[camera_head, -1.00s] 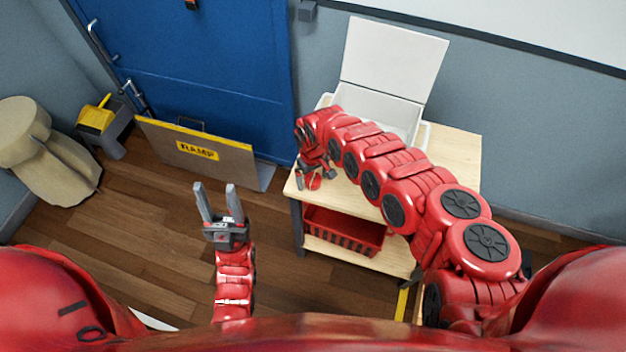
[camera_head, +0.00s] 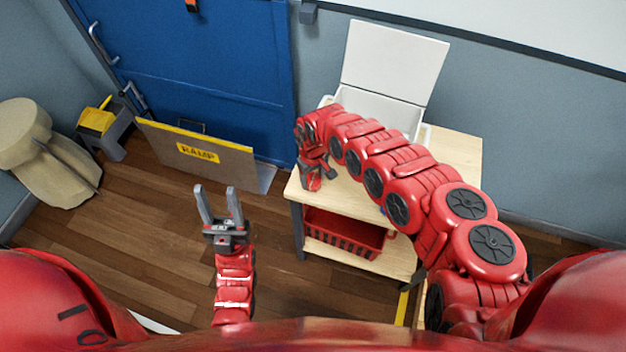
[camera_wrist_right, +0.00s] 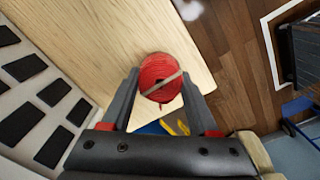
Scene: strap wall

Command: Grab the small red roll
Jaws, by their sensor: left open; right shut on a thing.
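The small red roll (camera_wrist_right: 158,76), with a tan band around it, sits between the fingers of my right gripper (camera_wrist_right: 160,92) in the right wrist view. The right gripper is shut on it, above or at the corner of the wooden table top. In the head view the right gripper (camera_head: 316,181) is at the table's left front corner, and the roll (camera_head: 312,182) shows only as a small red patch between its fingers. My left gripper (camera_head: 220,206) is open and empty over the floor, left of the table.
The wooden table (camera_head: 455,150) bears a white box with a raised lid (camera_head: 393,60). A red crate (camera_head: 343,232) is on its lower shelf. A board marked RAMP (camera_head: 200,155) leans by the blue door (camera_head: 200,70). A yellow-topped step (camera_head: 98,118) stands at left. The wooden floor between is clear.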

